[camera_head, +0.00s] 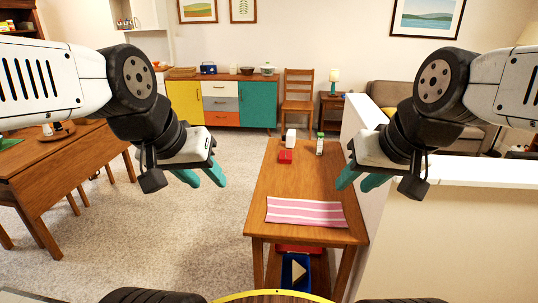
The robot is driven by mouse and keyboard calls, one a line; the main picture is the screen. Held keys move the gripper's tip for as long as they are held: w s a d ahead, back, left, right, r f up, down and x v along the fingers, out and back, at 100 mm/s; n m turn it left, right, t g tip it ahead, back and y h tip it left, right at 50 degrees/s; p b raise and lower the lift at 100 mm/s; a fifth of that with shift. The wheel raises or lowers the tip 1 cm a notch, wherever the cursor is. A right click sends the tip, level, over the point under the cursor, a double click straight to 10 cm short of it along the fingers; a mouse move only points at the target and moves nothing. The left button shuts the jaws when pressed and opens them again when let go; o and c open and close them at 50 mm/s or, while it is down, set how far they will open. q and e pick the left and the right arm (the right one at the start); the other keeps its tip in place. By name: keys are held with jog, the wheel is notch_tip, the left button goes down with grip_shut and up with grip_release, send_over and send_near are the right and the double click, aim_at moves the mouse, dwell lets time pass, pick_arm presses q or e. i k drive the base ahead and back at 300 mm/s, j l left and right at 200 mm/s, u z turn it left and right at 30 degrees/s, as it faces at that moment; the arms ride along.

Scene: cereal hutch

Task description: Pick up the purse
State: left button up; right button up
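I cannot clearly make out a purse. A small dark blue item with a handle-like top (208,68) stands on the far sideboard, too small to identify. My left gripper (205,178) hangs over the carpet left of the narrow wooden table (282,197), its teal fingers apart and empty. My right gripper (359,181) is over the table's right edge beside the low wall, its teal fingers also apart and empty. Neither gripper touches anything.
The table holds a pink striped cloth (306,212), a red item (285,156), a white item (290,136) and a small bottle (320,144). A blue box (295,273) is underneath. A low wall (455,185) bounds the right. Open carpet (190,235) lies left of the table.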

aim_at(285, 156)
jog(key=i+j+u, duration=0.15)
jog(key=j+u, duration=0.25)
jog(key=i+j+u, duration=0.2)
jog(key=j+u, duration=0.25)
jog(key=i+j+u, duration=0.25)
jog(key=u, duration=0.15)
jog(key=i+j+u, duration=0.1)
jog(key=i+j, duration=0.35)
jog(key=i, duration=0.3)
jog(key=i+z, duration=0.4)
jog(key=i+j+z, duration=0.1)
jog(key=i+z, duration=0.35)
jog(key=i+l+z, duration=0.25)
jog(key=z, duration=0.25)
jog(key=i+l+z, duration=0.15)
jog(key=i+z, duration=0.15)
jog(key=z, duration=0.15)
jog(key=i+z, duration=0.35)
jog(key=z, duration=0.15)
jog(key=i+z, duration=0.3)
jog(key=z, duration=0.15)
